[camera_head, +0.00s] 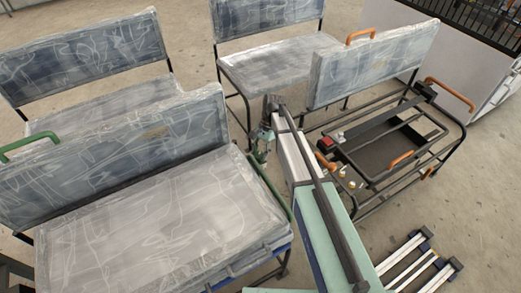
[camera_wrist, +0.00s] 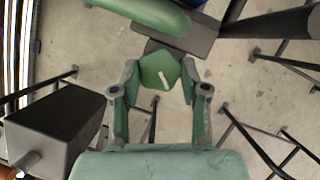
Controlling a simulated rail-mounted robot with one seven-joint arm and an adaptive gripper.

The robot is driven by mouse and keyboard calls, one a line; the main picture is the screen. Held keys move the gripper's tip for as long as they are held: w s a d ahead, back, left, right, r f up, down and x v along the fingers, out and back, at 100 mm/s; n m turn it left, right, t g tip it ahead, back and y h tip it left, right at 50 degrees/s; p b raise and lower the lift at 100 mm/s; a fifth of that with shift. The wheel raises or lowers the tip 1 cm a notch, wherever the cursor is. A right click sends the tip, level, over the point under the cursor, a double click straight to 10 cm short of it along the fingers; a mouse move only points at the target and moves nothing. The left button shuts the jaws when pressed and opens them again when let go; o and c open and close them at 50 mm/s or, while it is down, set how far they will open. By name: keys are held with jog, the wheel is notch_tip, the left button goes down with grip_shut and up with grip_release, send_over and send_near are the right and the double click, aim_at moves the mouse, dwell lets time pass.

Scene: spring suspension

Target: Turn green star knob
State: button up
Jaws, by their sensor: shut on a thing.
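The green star knob (camera_wrist: 158,70) shows in the wrist view as a small faceted green piece with a white mark. It sits by a dark bracket under a green armrest (camera_wrist: 150,14). My gripper (camera_wrist: 160,80) has its two green fingers on either side of the knob, shut on it. In the head view my gripper (camera_head: 264,140) is down beside the right side of the front left seat, next to its green armrest (camera_head: 270,182). The knob cannot be made out there, as it is small and partly behind the gripper.
Plastic-wrapped seats stand around, the closest being the front left seat (camera_head: 160,220). A black seat frame (camera_head: 400,150) with orange handles lies to the right of my arm. In the wrist view a dark block (camera_wrist: 55,128) is at left and thin black legs are at right.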

jog(key=o, duration=1.1)
jog(key=shift+f, duration=0.1)
jog(key=shift+o, duration=0.2)
jog(key=v, duration=1.2)
